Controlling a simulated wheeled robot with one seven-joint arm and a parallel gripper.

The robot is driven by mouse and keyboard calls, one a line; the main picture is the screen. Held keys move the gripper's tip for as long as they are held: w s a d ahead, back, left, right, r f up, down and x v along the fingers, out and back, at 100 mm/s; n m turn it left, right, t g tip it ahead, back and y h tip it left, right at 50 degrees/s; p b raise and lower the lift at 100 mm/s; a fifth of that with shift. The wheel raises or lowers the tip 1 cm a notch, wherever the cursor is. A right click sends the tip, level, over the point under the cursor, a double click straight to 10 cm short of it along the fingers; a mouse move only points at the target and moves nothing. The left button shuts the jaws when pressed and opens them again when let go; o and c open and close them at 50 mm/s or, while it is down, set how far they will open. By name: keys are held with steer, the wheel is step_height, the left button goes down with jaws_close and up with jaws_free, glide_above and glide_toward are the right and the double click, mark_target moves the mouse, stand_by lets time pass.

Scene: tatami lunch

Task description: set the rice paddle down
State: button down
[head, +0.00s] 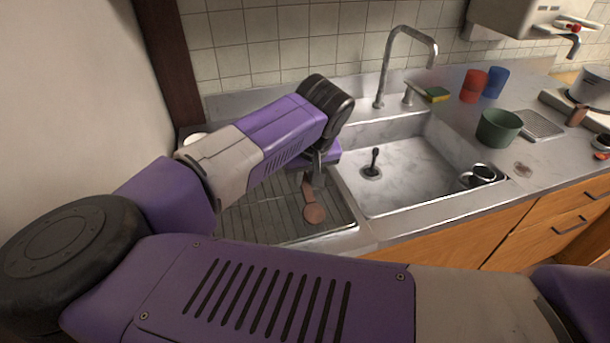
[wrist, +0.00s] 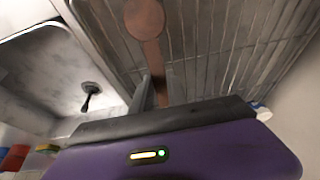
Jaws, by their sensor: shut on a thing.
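The rice paddle (head: 313,213) is brown with a round head and a narrow handle. My gripper (head: 316,172) is shut on its handle, over the ribbed metal drainboard (head: 263,222) left of the sink. In the wrist view the paddle (wrist: 145,18) extends away from between the two fingers of my gripper (wrist: 158,90), with the drainboard's ribs (wrist: 225,45) behind it. I cannot tell whether the paddle touches the drainboard. My arm hides part of the drainboard in the head view.
The sink basin (head: 400,178) lies right of the drainboard, with a dark-and-white mug (head: 483,174) inside. A tall faucet (head: 385,70) stands behind it. On the right counter are a green pot (head: 498,128), a red cup (head: 473,86), a blue cup (head: 495,82) and a sponge (head: 437,94).

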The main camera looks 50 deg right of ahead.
mark_target(311, 201)
steer(key=shift+f+b, duration=0.15)
steer(key=shift+b, duration=0.15)
steer(key=c, duration=1.3)
jaws_free()
steer(key=shift+r+p, duration=0.35)
steer(key=shift+p, duration=0.15)
steer(key=b+v, duration=0.1)
steer(key=v, duration=1)
steer(key=shift+s+r, duration=0.25)
steer(key=shift+r, duration=0.05)
